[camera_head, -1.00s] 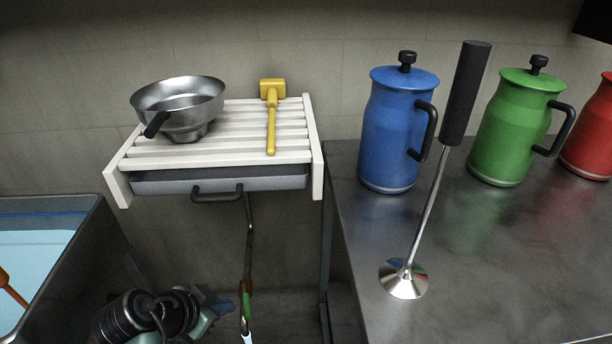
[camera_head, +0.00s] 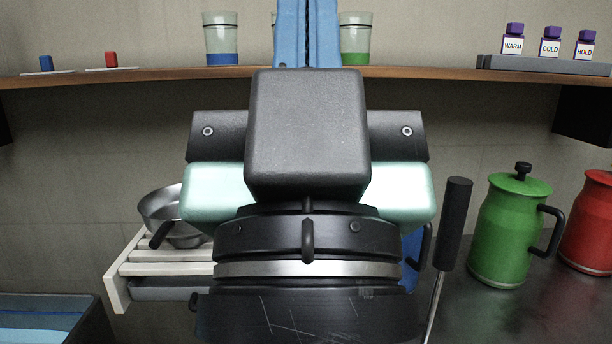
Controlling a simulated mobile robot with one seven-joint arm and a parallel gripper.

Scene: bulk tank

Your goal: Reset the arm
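My gripper (camera_head: 307,32) fills the middle of the head view, seen from behind, with its black and mint housing below. Its two blue fingers point up past the top edge, side by side with only a thin dark line between them. They look shut, and I see nothing held. The fingertips are out of the picture. The gripper is raised in front of the wooden shelf (camera_head: 440,73) and hides part of it.
Right, a black-handled metal tool (camera_head: 454,222), a green jug (camera_head: 507,236) and a red jug (camera_head: 592,228) stand on the counter. A blue jug is mostly hidden. Cups and labelled bottles (camera_head: 550,47) line the shelf.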

